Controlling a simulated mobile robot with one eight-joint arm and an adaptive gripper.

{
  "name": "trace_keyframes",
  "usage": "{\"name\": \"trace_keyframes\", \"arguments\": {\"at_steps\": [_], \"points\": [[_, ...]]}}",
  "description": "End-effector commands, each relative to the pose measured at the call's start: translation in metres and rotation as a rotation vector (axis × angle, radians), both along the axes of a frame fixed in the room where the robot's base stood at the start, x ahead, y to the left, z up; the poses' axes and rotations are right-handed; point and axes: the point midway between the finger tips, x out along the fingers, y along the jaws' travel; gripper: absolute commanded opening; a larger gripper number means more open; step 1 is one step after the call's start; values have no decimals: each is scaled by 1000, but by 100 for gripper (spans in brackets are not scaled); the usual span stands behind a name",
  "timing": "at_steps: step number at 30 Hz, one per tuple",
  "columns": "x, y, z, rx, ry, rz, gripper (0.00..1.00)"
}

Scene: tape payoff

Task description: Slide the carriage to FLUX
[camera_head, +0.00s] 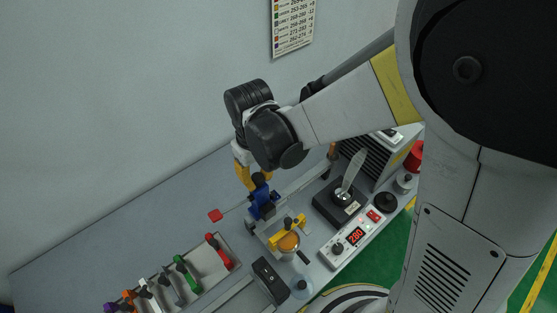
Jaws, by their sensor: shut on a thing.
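The blue carriage (264,203) sits on a pale rail (310,176) near the middle of the bench, below my gripper. My gripper (247,181), with yellow fingers, reaches down to the top of the carriage and is shut on its dark upper part. The exact contact is small and partly hidden by the fingers. A round orange-brown pot (289,242) with a yellow piece (283,232) stands just in front of the carriage. I cannot read any FLUX label at this size.
A tray of colored-handled tools (210,274) lies front left. The bench's back left is clear.

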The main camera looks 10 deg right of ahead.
Motion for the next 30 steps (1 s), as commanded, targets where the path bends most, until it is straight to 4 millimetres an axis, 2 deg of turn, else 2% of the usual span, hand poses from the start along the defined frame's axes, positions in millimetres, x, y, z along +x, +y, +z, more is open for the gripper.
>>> {"name": "trace_keyframes", "arguments": {"at_steps": [5,6,7,19,30], "points": [[0,0,0,0,0,0,1],[0,0,0,0,0,0,39],[0,0,0,0,0,0,48],[0,0,4,0,0,0,49],[0,0,36,0,0,0,49]]}}
